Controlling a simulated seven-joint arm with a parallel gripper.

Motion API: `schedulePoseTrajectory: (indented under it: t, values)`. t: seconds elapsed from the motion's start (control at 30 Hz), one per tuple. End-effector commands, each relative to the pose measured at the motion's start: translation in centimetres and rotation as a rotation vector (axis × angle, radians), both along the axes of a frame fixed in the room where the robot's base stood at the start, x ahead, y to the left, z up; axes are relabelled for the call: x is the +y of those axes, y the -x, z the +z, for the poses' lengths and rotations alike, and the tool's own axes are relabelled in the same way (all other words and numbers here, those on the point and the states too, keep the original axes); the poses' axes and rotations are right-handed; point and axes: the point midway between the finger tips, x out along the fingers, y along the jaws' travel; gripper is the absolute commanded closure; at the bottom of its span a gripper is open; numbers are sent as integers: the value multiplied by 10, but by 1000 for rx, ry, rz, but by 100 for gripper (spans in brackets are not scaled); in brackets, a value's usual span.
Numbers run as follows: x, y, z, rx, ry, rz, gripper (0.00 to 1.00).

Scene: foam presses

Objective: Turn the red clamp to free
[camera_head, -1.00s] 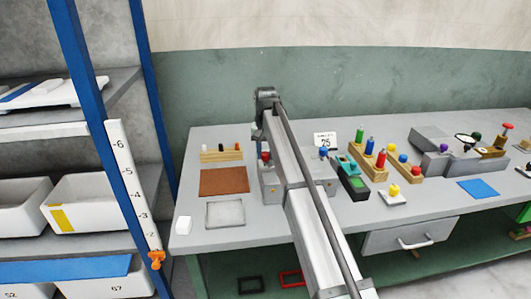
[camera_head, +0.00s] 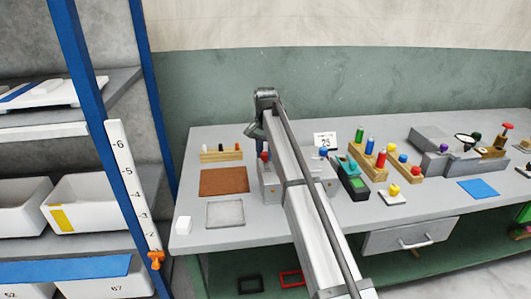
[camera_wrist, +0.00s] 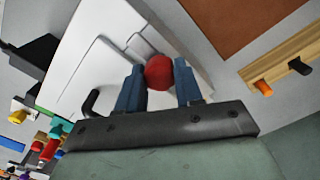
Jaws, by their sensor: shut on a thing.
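The red clamp (camera_wrist: 159,72) shows as a round red knob in the wrist view, between the two blue fingers of my gripper (camera_wrist: 159,84). My gripper is shut on it. In the head view the red knob (camera_head: 264,156) stands at the left end of a grey press (camera_head: 270,179), mostly hidden behind my arm. The pale press body (camera_wrist: 85,80) also fills the middle of the wrist view. The clamp's lower part and its turned position cannot be made out.
A brown mat (camera_head: 224,182) and a grey plate (camera_head: 225,213) lie left of the press. A wooden peg rack (camera_head: 221,156) stands behind the mat. A green-and-black device (camera_head: 352,180) and more peg racks (camera_head: 368,160) stand close on the right. The table front is mostly clear.

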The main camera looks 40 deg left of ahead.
Motion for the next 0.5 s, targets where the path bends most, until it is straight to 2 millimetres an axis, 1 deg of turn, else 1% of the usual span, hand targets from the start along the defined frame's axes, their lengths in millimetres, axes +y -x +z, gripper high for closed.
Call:
schedulePoseTrajectory:
  t: [0.17, 0.2, 0.43, 0.5]
  values:
    - [0, 0, 0, 0, 0, -1, 95]
    - [0, 0, 0, 0, 0, -1, 61]
    - [0, 0, 0, 0, 0, 0, 39]
    - [0, 0, 0, 0, 0, 0, 39]
